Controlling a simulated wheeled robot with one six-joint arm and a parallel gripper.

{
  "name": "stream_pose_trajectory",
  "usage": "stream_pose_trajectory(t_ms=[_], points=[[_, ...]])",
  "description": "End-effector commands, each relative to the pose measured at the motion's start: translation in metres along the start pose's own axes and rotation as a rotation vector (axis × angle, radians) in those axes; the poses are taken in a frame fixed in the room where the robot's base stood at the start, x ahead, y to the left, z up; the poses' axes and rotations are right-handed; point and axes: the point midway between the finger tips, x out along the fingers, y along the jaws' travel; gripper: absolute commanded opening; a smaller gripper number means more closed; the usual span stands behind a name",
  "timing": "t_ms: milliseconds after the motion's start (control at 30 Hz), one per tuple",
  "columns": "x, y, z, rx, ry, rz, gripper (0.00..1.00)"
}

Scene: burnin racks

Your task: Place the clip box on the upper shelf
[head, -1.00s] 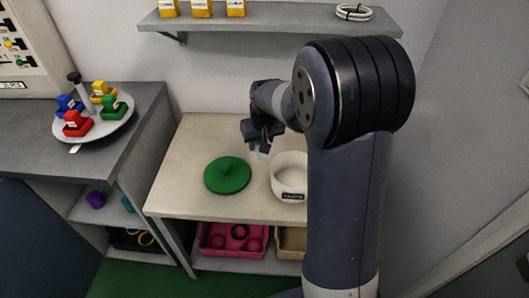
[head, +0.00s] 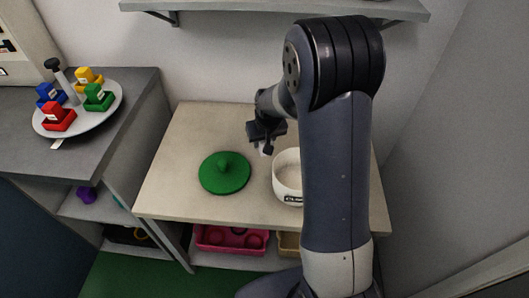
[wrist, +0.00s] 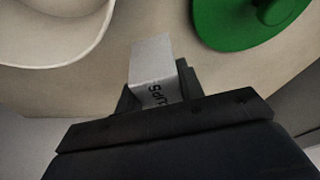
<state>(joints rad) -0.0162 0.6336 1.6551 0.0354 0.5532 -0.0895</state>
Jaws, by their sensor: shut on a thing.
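The clip box is a small pale grey box with dark lettering, partly readable, in the wrist view (wrist: 153,72). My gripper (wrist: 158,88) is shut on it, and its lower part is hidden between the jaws. In the head view my gripper (head: 266,140) hangs above the back middle of the table, and a small pale bit of the box (head: 264,149) shows under it. The upper shelf (head: 230,6) is a grey board on the back wall, at the top edge of the head view. Its top is mostly out of view.
Below the gripper, a green lid with a knob (head: 224,174) and a white labelled bowl (head: 287,183) are on the beige table (head: 180,145). A round tray (head: 77,127) with coloured blocks sits on the left counter. A pink bin (head: 228,248) stands underneath.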

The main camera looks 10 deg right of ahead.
Motion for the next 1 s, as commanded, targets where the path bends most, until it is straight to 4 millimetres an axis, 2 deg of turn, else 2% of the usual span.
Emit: stream_pose_trajectory(t_ms=[33, 267, 500, 867, 900, 1000], points=[[0.008, 0.000, 0.003, 0.000, -0.004, 0.000, 0.12], [0.026, 0.000, 0.008, 0.000, -0.001, 0.000, 0.12], [0.054, 0.000, 0.017, 0.000, -0.002, 0.000, 0.12], [0.059, 0.000, 0.018, 0.000, 0.002, 0.000, 0.12], [0.057, 0.000, 0.018, 0.000, 0.001, 0.000, 0.39], [0.057, 0.000, 0.018, 0.000, 0.001, 0.000, 0.47]])
